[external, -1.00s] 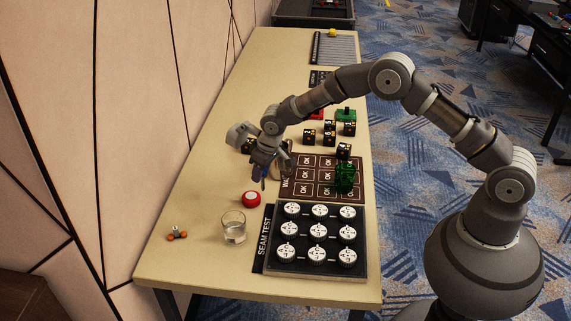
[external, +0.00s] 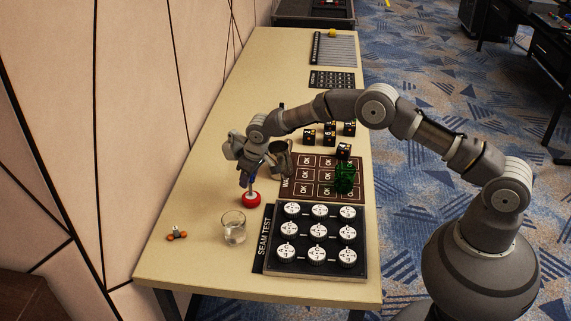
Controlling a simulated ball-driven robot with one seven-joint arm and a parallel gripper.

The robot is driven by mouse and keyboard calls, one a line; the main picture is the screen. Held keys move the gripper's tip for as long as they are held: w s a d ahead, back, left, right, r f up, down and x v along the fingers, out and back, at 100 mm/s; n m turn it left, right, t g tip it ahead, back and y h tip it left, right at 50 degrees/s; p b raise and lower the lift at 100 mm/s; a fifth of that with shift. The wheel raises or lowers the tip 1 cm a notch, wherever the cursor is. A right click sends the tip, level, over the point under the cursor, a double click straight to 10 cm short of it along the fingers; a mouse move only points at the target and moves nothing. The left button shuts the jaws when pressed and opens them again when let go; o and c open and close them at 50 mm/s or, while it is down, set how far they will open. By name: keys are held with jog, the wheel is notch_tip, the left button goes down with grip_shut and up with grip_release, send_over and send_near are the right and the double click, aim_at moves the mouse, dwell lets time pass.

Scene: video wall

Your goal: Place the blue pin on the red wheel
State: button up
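The red wheel (external: 251,199) lies on the table left of the black board, with a pale centre on top. My gripper (external: 249,181) points down directly above it. The blue pin (external: 253,180) shows as a small blue sliver at the fingertips, and my gripper appears shut on it. The pin's lower end is at or just above the wheel's top; the view is too small to tell whether they touch. The fingers hide most of the pin.
A clear glass (external: 233,228) stands close in front of the wheel. A black SEAM TEST board (external: 357,272) with several white knobs lies to the right. A brown OK board (external: 300,162) holds a green piece (external: 344,178). A small orange-ended object (external: 177,234) lies front left.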

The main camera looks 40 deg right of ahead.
jog(key=o, duration=0.4)
jog(key=shift+r, duration=0.1)
jog(key=s+d+r+m+t+p, duration=0.15)
jog(key=d+r, duration=0.45)
jog(key=r, duration=1)
jog(key=s+d+r+t+p, duration=0.1)
jog(key=d+r+t, duration=0.35)
jog(key=r, duration=1.15)
jog(key=s+d+r+m+t+p, duration=0.1)
jog(key=d+r, duration=0.6)
jog(key=r, duration=1)
jog(key=s+d+r+t, duration=0.2)
jog(key=s+d+r, duration=0.2)
jog(key=s+r, duration=0.2)
jog(key=s+d+r+m+t, duration=0.1)
jog(key=s+d+r, duration=0.4)
jog(key=r, duration=0.4)
jog(key=s+d+r+t+h, duration=0.1)
jog(key=s+d+r+t, duration=0.1)
jog(key=s+d+r, duration=0.3)
jog(key=shift+s+r+m+t, duration=0.3)
jog(key=shift+s+r+m, duration=0.05)
jog(key=shift+s+r, duration=1.3)
